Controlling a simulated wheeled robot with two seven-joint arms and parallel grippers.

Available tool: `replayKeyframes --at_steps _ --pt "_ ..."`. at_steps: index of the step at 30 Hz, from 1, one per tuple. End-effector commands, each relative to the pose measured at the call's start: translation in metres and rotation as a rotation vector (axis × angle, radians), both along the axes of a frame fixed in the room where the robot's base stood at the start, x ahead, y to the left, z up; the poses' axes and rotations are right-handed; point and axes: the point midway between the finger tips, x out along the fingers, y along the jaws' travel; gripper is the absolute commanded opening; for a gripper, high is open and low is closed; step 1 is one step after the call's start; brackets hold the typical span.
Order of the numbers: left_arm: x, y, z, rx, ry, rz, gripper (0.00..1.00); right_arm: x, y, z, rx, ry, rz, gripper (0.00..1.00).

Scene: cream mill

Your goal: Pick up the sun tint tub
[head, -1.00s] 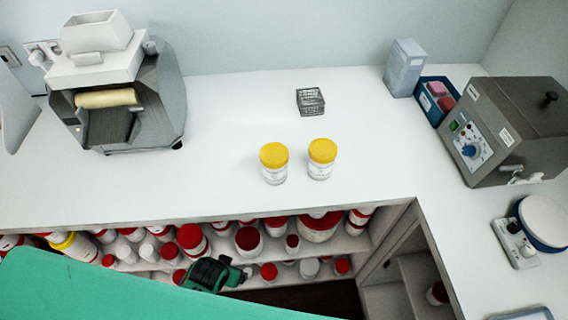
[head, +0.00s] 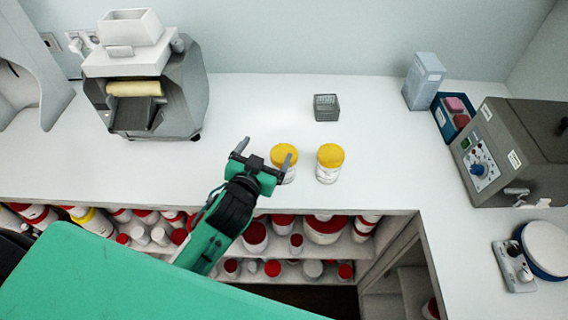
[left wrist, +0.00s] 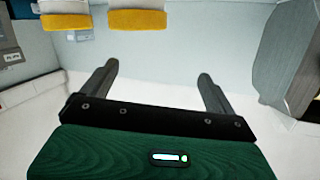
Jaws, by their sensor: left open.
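Two white tubs with yellow lids stand upright side by side on the white counter, a left tub (head: 281,152) and a right tub (head: 329,158). Their labels are too small to read, so I cannot tell which is the sun tint tub. My left gripper (head: 264,152) is open and empty, at the left tub in the head view. One finger overlaps that tub's front; I cannot tell whether they touch. In the left wrist view both yellow lids (left wrist: 137,20) (left wrist: 65,22) show upside down at the top, beyond the open fingers (left wrist: 158,72). My right gripper is not in view.
A small dark wire rack (head: 326,107) stands behind the tubs. A grey mill (head: 185,90) is at the left, and a grey machine (head: 520,150) at the right. Red-lidded jars (head: 255,236) fill the shelf below the counter. The counter between is clear.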

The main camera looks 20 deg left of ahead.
Motion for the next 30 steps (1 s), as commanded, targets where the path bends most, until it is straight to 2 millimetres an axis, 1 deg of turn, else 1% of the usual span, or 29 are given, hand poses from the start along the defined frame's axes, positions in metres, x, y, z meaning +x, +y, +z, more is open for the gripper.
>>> replayKeyframes --at_steps 1,4,5,6,8,9,11,12,14,15,17,19,21,23,26,29,30 --pt "0.014 -0.011 0.026 0.006 -0.11 -0.039 0.91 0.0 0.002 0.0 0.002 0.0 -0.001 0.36" --pt "0.03 -0.038 0.075 0.016 -0.326 -0.148 0.91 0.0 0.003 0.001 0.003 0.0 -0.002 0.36" --pt "0.033 -0.048 0.089 0.021 -0.388 -0.187 0.91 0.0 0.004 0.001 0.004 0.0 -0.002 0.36" --pt "0.035 -0.061 0.107 0.028 -0.469 -0.244 0.91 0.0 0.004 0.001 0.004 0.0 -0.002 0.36" --pt "0.035 -0.082 0.131 0.045 -0.58 -0.34 0.91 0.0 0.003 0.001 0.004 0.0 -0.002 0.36" --pt "0.033 -0.097 0.146 0.061 -0.65 -0.41 0.91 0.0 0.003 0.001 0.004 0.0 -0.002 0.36" --pt "0.027 -0.119 0.163 0.086 -0.74 -0.522 0.91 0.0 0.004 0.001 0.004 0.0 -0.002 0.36" --pt "0.022 -0.133 0.172 0.109 -0.795 -0.601 0.91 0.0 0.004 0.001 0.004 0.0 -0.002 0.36" --pt "0.013 -0.155 0.181 0.147 -0.861 -0.725 0.91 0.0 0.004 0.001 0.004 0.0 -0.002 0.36" --pt "0.006 -0.168 0.184 0.178 -0.897 -0.814 0.91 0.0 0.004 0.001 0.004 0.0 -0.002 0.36" --pt "-0.003 -0.186 0.185 0.231 -0.935 -0.947 0.91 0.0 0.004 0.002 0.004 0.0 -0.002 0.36" --pt "-0.014 -0.204 0.18 0.304 -0.956 -1.106 0.91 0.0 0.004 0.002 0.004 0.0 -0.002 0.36" --pt "-0.023 -0.218 0.168 0.388 -0.948 -1.265 0.91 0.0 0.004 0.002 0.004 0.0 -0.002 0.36" --pt "-0.029 -0.225 0.155 0.466 -0.917 -1.397 0.91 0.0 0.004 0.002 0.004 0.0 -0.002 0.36" --pt "-0.032 -0.228 0.128 0.618 -0.816 -1.602 0.91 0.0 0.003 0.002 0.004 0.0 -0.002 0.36" --pt "-0.027 -0.217 0.098 0.786 -0.651 -1.774 0.91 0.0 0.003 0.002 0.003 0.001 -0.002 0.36" --pt "-0.023 -0.209 0.087 0.856 -0.572 -1.83 0.91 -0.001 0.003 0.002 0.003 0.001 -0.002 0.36"
